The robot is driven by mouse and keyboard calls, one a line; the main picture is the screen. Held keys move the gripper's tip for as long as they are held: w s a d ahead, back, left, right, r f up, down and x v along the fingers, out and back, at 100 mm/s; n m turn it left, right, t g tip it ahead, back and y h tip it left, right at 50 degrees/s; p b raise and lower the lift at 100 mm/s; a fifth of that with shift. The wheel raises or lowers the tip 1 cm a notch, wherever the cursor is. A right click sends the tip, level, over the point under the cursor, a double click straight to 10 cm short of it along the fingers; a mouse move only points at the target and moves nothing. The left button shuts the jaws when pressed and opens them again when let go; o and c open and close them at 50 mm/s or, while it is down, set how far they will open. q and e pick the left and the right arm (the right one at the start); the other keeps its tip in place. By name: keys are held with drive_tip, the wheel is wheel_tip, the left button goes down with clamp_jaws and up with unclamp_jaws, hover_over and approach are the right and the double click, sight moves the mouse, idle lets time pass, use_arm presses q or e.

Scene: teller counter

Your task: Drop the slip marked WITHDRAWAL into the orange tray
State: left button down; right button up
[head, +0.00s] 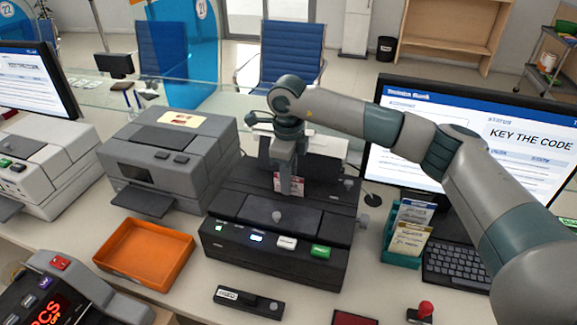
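The orange tray (146,251) sits empty on the counter at the left of the middle. My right gripper (286,190) points down over the black machine (277,215), right of and beyond the tray. A small white and pinkish-red slip (290,182) shows right at its fingertips, partly hidden by them; I cannot tell whether it is gripped or only behind them. Its print is too small to read. A teal holder (402,248) right of the machine carries a blue-and-white slip (415,214) and a cream slip (411,240). I cannot read WITHDRAWAL on any of them. My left gripper is out of view.
A grey printer (168,158) stands behind the tray. A coin counter (75,290) is at the front left. A stapler-like black device (248,302), a red pad (354,318) and a red-knobbed stamp (424,310) lie in front. A monitor (470,140) and keyboard (460,264) stand right.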

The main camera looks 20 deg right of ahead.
drive_tip(key=shift+f, duration=0.25)
clamp_jaws()
drive_tip(key=shift+r+p, duration=0.55)
drive_tip(key=shift+r, duration=0.75)
drive_tip(key=shift+r+p, duration=1.6)
drive_tip(key=shift+r, duration=2.85)
